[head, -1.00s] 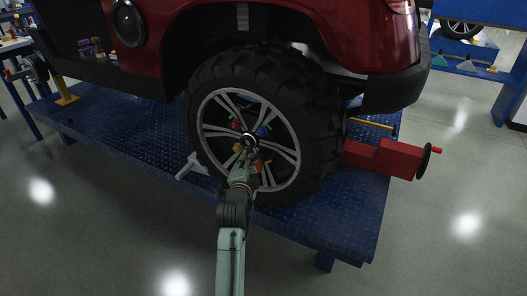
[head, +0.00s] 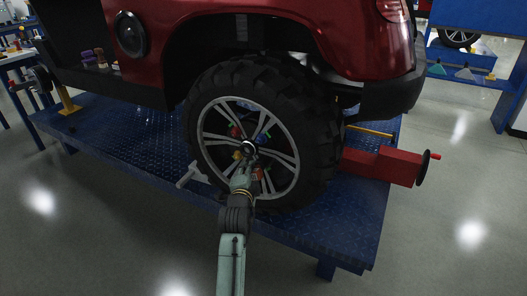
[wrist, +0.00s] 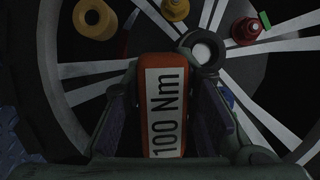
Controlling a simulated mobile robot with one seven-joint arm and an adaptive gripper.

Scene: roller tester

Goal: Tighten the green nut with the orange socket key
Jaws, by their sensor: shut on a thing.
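My gripper (wrist: 164,90) is shut on the orange socket key (wrist: 163,68), whose white label reads "100 Nm". In the wrist view a dark round ring with a pale centre (wrist: 203,48) lies just past the key's end. Whether it touches the key I cannot tell. In the head view my gripper (head: 243,178) is in front of the wheel (head: 215,150), below its hub. Small coloured nuts sit around the hub, among them a yellow one (wrist: 96,18) and a red one (wrist: 246,28). A small green piece (wrist: 264,18) shows beside the red one; I cannot tell whether it is the green nut.
The wheel belongs to a red vehicle (head: 335,35) on a blue platform (head: 120,130). A pale bracket (head: 190,176) stands left of the tyre. A red unit with a handwheel (head: 385,165) sits at the right. The floor in front is clear.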

